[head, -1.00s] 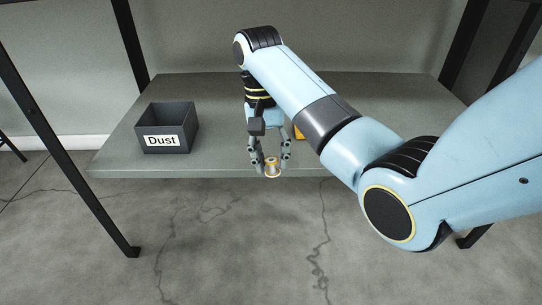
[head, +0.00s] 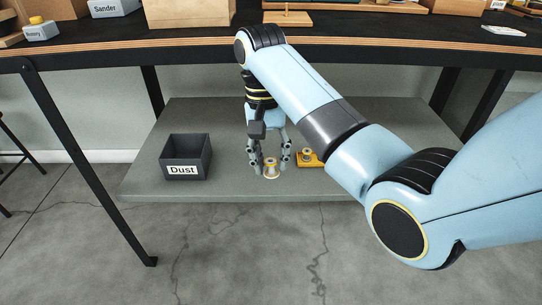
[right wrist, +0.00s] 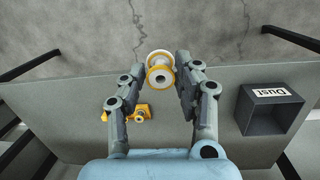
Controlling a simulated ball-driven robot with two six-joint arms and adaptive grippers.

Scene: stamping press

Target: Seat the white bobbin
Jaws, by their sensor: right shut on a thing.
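The white bobbin (head: 270,168), with yellowish bands, is held between the fingertips of my right gripper (head: 270,160). It hangs over the front part of the grey lower shelf (head: 225,190). In the right wrist view the bobbin (right wrist: 159,74) sits between the two fingertips, its flanges showing. A yellow-orange fixture (head: 308,160) with small round parts rests on the shelf to the right of the gripper, partly hidden by my arm. The fixture (right wrist: 139,113) also shows in the right wrist view, apart from the bobbin. My left gripper is not in view.
A dark open bin labelled Dust (head: 186,157) stands on the shelf left of the gripper. The black workbench top (head: 350,32) above carries boxes, including one labelled Sander (head: 113,8). Table legs stand at both sides. The shelf between bin and gripper is clear.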

